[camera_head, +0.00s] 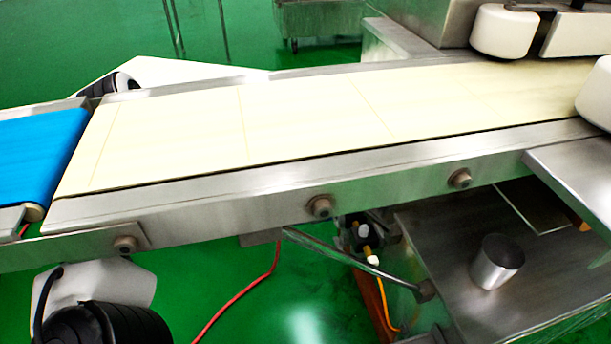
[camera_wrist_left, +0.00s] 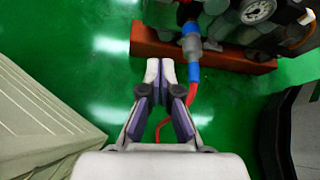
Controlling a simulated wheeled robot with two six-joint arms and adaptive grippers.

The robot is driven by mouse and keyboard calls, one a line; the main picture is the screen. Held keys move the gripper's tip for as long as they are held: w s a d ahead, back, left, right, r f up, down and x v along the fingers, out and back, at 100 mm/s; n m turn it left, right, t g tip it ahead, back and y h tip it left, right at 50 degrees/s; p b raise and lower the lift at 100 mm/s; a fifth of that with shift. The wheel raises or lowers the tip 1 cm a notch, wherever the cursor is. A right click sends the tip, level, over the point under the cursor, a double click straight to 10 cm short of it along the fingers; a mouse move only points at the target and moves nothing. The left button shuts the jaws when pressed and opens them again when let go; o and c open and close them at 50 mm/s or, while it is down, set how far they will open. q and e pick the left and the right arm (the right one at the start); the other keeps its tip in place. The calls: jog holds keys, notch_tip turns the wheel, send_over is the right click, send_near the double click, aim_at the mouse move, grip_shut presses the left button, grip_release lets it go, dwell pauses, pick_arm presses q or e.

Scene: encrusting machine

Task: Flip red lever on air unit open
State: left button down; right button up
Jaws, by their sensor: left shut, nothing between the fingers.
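My left gripper (camera_wrist_left: 160,70) shows in the left wrist view, its two pale-tipped fingers together with nothing between them. The air unit (camera_wrist_left: 232,30), dark with a round gauge (camera_wrist_left: 256,11), is at the upper right of that view, beyond and to the right of the fingertips. A fitting with a blue collar (camera_wrist_left: 193,73) hangs from it, with a red hose (camera_wrist_left: 191,95) below. In the head view a dark unit (camera_head: 362,235) is partly hidden under the conveyor. My right gripper is not seen.
A cream conveyor belt (camera_head: 300,115) in a steel frame crosses the head view, with a blue belt (camera_head: 40,150) at its left. A steel cup (camera_head: 497,262) stands on a lower steel table (camera_head: 450,235). Green floor lies open around my left gripper, beside a pale ridged object (camera_wrist_left: 40,125).

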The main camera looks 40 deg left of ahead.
pick_arm(q)
jog(key=s+f+b+x, duration=0.1)
jog(key=b+x, duration=0.6)
jog(key=x, duration=0.3)
jog(key=r, duration=0.1)
jog(key=w+r, duration=0.1)
jog(key=r, duration=0.2)
jog(key=shift+w+r, duration=0.3)
jog(key=shift+w, duration=0.05)
